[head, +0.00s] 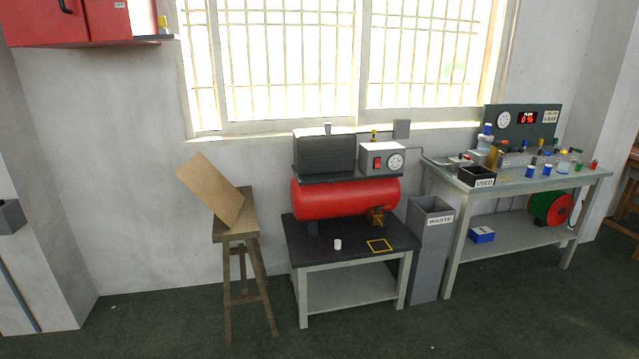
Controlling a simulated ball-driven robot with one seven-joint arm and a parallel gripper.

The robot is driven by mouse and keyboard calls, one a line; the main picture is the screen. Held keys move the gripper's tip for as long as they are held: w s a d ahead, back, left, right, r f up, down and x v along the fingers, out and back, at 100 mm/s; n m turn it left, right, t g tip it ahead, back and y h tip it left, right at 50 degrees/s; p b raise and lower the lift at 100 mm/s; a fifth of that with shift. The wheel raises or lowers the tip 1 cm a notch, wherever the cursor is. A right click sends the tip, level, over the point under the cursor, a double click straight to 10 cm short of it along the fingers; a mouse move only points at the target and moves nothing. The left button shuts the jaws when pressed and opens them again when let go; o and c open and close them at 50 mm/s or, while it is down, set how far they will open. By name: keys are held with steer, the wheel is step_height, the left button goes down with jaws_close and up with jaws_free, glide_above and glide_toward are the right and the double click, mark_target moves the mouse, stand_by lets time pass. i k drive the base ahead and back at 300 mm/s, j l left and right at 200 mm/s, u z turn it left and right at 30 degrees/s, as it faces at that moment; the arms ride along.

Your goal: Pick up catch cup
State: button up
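A small white cylinder (338,244), which looks like the catch cup, stands upright on the dark top of the low table (330,259). It is near the front edge, in front of the red compressor tank (345,199). It is too small to tell whether anything is in it. A yellow square outline (380,246) is marked on the tabletop to its right. My gripper is not in view.
A wooden stool (250,231) with a leaning brown board (211,190) stands left of the table. A grey WASTE bin (427,265) stands on its right, then a workbench (527,183) with bottles and a USED box (477,177). The green floor in front is clear.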

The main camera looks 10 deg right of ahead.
mark_target(563, 168)
steer(key=i+l+z, duration=0.1)
steer(key=i+z, duration=0.15)
steer(key=i, duration=0.25)
steer(key=i+z, duration=0.3)
steer(key=i, duration=0.2)
steer(key=i+j+z, duration=0.1)
steer(key=i+z, duration=0.15)
steer(key=i, duration=0.2)
steer(key=i+j+z, duration=0.3)
steer(key=i, duration=0.2)
steer(key=i+l+z, duration=0.25)
steer(key=i, duration=0.55)
steer(key=i+j+z, duration=0.1)
steer(key=i+z, duration=0.2)
steer(key=i, duration=0.55)
steer(key=i+j+z, duration=0.25)
steer(key=i, duration=0.55)
steer(key=i+z, duration=0.2)
steer(key=i, duration=0.35)
steer(key=i+j+z, duration=0.2)
steer(key=i, duration=0.35)
steer(key=i+l, duration=0.05)
steer(key=l, duration=0.05)
